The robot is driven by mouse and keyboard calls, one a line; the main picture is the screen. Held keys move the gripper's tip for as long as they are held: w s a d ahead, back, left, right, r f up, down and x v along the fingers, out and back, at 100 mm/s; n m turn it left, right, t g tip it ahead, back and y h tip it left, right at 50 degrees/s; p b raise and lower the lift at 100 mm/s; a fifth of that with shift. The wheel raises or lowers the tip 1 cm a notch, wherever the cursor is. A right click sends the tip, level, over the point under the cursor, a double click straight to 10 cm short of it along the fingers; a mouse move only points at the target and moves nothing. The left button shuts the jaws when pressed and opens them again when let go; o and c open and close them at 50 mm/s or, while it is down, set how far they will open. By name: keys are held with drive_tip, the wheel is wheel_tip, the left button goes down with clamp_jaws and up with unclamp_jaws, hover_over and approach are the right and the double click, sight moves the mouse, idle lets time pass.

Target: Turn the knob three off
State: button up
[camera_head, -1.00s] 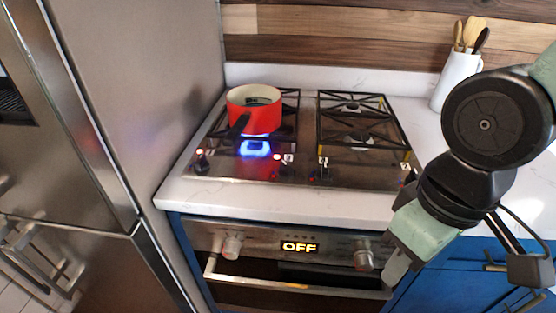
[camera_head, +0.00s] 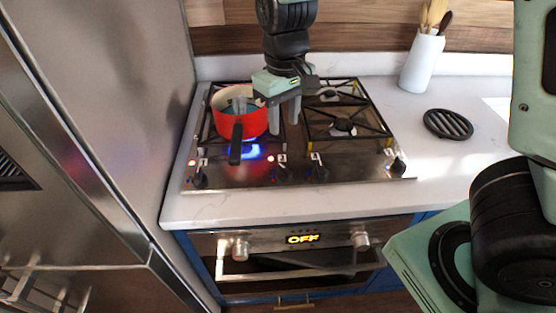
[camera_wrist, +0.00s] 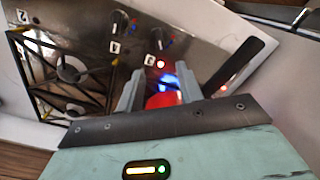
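Knob three (camera_head: 284,172) is a dark knob at the front of the hob, with a lit red light to its left. It also shows in the wrist view (camera_wrist: 160,38), beside a label "3". A red saucepan (camera_head: 240,118) stands on the left burners, with a blue flame (camera_head: 243,150) glowing at its front. My gripper (camera_head: 284,122) is over the hob, just right of the pan and behind the knob, fingers pointing down. In the wrist view its fingers (camera_wrist: 159,92) are apart, with the red pan and flame seen between them. It holds nothing.
Other knobs sit at the left (camera_head: 200,179), right of centre (camera_head: 318,171) and far right (camera_head: 397,166); the left one has a red light. Black grates (camera_head: 345,125) cover the hob. A utensil crock (camera_head: 421,62) and black trivet (camera_head: 448,124) are right. The oven display (camera_head: 303,239) reads OFF.

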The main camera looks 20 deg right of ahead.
sight(283, 167)
wheel_tip(283, 167, down, 14)
drive_tip(key=shift+d+r, duration=0.1)
drive_tip(key=shift+r, duration=0.05)
idle(0.3)
clamp_jaws()
